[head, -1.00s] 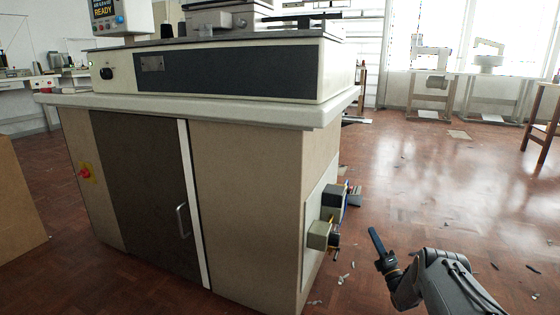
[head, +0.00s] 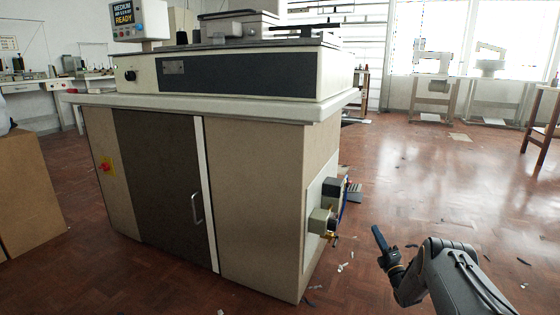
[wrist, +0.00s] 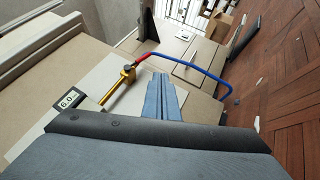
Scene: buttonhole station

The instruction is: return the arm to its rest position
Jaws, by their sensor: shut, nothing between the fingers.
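My arm shows at the lower right of the head view, bent, with my gripper (head: 379,238) pointing up and to the left over the open floor. In the wrist view my gripper's two blue-grey fingers (wrist: 160,98) lie side by side, shut with nothing between them. The gripper is to the right of the machine cabinet (head: 253,190) and appears apart from it. The cabinet's side fittings (head: 322,222) are left of the gripper in the head view.
In the wrist view a small gauge (wrist: 69,101), a brass fitting (wrist: 118,86) and a red-and-blue hose (wrist: 205,72) are on the cabinet side. A screen (head: 123,13) reads READY.

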